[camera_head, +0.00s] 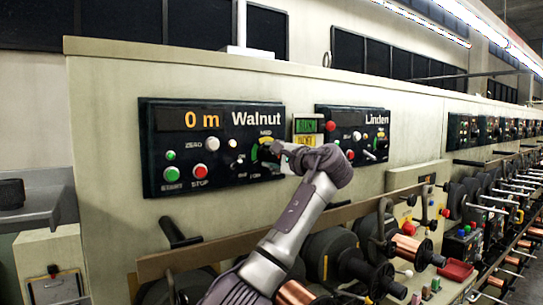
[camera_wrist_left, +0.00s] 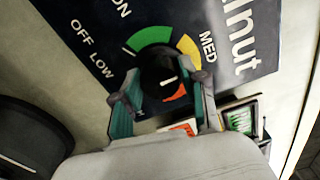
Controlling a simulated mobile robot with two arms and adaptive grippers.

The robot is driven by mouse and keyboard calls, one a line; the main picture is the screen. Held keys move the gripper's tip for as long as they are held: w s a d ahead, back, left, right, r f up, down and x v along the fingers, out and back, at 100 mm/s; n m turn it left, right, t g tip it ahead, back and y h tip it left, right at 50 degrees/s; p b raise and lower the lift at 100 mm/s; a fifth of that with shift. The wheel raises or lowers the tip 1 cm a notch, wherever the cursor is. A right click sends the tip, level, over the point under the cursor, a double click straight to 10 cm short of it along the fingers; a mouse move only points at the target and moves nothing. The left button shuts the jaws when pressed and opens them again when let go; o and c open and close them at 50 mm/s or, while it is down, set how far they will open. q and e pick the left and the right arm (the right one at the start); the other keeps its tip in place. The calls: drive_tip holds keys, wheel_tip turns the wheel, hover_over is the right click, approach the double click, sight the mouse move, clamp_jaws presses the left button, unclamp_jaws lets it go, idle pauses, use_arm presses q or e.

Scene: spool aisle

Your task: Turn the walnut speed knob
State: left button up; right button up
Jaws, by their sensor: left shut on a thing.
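The walnut speed knob (camera_wrist_left: 158,68) is a black round knob with a short white mark, ringed by green, yellow and orange arcs. It sits on the dark Walnut panel (camera_head: 215,118), whose display reads "0 m". In the left wrist view the words OFF, LOW and MED stand around the dial. My right gripper is not in view.
The Walnut panel also has a green START button (camera_head: 171,174) and a red STOP button (camera_head: 200,171). The Linden panel (camera_head: 350,135) is to the right. Spools with copper wire (camera_head: 410,247) and a rail (camera_head: 225,247) lie below. A grey table (camera_head: 35,205) stands at left.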

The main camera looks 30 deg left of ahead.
use_arm(q)
drive_tip(key=shift+f, duration=0.1)
idle(0.4)
drive_tip(key=o, duration=1.1)
drive_tip(key=shift+d, duration=0.15)
drive_tip(key=shift+o, duration=0.2)
drive_tip(key=shift+w, duration=0.1)
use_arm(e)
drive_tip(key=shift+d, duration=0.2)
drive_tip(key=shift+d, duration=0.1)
use_arm(q)
drive_tip(key=v, duration=1.2)
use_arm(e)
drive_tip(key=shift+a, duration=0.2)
use_arm(q)
drive_tip(key=shift+d, duration=0.1)
